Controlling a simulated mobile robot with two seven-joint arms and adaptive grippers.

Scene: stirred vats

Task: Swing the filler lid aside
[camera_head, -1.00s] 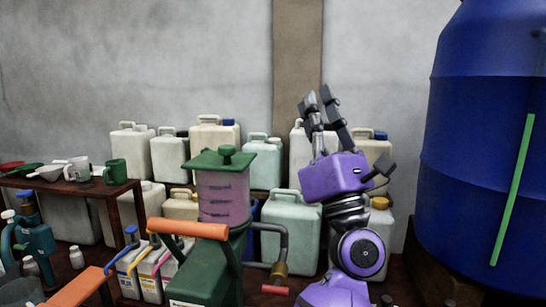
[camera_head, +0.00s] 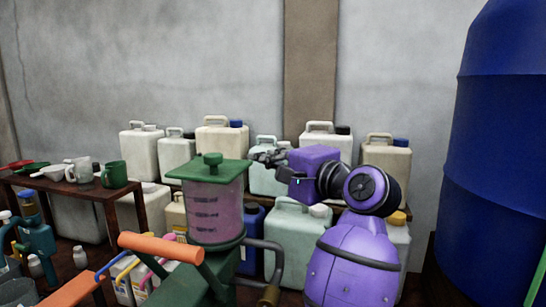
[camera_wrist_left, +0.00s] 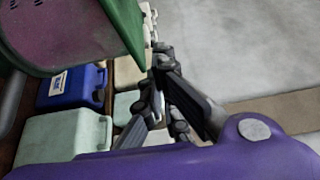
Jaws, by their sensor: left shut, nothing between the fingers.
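The filler lid (camera_head: 190,172) is a flat green square plate with a round knob (camera_head: 213,160) on top. It lies flat over the pinkish see-through filler cylinder (camera_head: 216,212). In the left wrist view the lid's green edge (camera_wrist_left: 122,28) crosses the upper left. My left gripper (camera_head: 262,158) is shut and empty, just right of the lid and at about its height. In the left wrist view its fingers (camera_wrist_left: 156,80) point past the lid's edge. A gap shows between fingers and lid there. My right gripper is not in view.
An orange-handled lever (camera_head: 160,247) and a bent pipe (camera_head: 270,250) stand by the filler. Several jerrycans (camera_head: 290,240) crowd behind. A side table (camera_head: 60,185) with cups is at left, a large blue tank (camera_head: 500,130) at right.

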